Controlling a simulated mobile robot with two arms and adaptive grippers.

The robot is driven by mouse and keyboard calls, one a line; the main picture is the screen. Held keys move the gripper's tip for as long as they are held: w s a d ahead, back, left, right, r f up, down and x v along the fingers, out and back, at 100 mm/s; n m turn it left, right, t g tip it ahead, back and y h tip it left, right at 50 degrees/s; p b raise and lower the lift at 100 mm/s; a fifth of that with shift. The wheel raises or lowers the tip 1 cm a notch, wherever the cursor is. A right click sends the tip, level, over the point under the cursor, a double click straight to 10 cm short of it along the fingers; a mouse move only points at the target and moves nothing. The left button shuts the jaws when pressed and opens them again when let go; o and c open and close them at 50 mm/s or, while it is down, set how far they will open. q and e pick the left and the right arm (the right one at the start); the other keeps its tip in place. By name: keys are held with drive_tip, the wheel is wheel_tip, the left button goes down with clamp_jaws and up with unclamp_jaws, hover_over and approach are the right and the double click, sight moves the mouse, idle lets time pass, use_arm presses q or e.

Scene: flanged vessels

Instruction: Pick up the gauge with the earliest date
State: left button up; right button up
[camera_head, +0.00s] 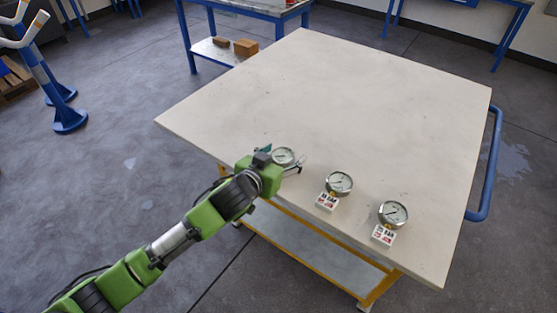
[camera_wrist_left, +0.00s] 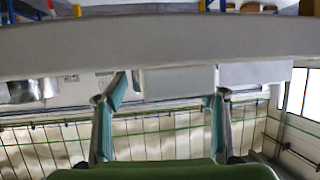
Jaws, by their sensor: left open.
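Three round silver gauges with pale dials stand in a slanting row near the table's front edge: a left gauge (camera_head: 283,156), a middle gauge (camera_head: 339,183) and a right gauge (camera_head: 393,213). White labels with dark and red print sit before the middle gauge (camera_head: 327,201) and the right gauge (camera_head: 383,235); their dates are too small to read. My left gripper (camera_head: 291,166) is open at the left gauge and partly covers it, hiding any label there. In the left wrist view, the open fingers (camera_wrist_left: 164,92) have a white block (camera_wrist_left: 178,82) between and beyond them. My right gripper is not in view.
The gauges stand on a pale table (camera_head: 330,100) whose rear and middle are clear. A blue handle (camera_head: 487,165) runs along its right side. Behind it, a blue-framed bench (camera_head: 240,8) holds brown blocks (camera_head: 245,47) on its lower shelf.

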use_arm(q)
drive_tip(key=c, duration=1.4)
drive_tip(key=shift+r, duration=0.1)
drive_tip(key=shift+r, duration=0.1)
